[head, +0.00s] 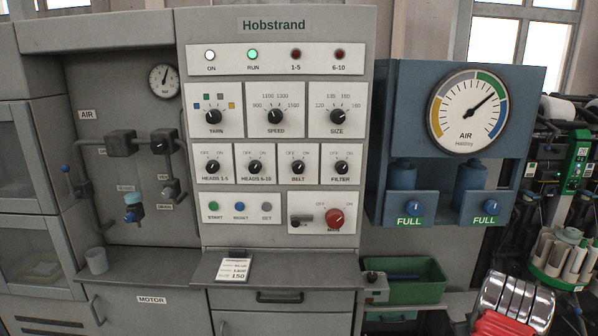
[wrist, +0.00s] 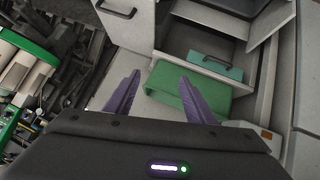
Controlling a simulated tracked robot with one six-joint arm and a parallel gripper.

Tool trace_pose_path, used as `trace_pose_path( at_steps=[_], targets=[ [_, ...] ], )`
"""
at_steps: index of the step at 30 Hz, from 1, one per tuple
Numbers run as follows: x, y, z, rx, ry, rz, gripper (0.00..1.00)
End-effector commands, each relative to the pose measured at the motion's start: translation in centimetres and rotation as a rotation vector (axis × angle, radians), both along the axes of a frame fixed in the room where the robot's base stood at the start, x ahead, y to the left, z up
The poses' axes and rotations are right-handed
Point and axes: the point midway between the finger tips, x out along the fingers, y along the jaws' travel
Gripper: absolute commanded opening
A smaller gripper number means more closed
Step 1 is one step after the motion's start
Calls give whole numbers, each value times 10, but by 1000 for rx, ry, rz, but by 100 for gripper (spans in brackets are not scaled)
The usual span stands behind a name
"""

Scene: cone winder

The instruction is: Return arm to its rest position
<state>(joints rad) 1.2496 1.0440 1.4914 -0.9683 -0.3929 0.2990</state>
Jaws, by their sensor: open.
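My gripper (wrist: 159,75) shows in the wrist view with its two purple fingers spread apart and nothing between them. Beyond the fingertips is a green bin (wrist: 190,98), apart from them as far as I can tell. The fingers do not show in the head view.
The grey Hobstrand control panel (head: 277,125) fills the middle of the head view. A card (head: 234,270) lies on its ledge and a cup (head: 96,261) stands at left. A green bin (head: 418,285) sits at lower right, below the blue air gauge box (head: 460,150). Yarn machinery (head: 570,250) stands at far right.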

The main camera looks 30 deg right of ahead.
Motion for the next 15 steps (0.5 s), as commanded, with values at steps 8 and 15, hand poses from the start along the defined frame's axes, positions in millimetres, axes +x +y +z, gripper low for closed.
trace_pose_path(
  at_steps=[8, 15],
  targets=[
    [12, 46, 50, 57, 142, -93, 50],
    [22, 102, 91, 118, 241, -141, 50]
  ],
)
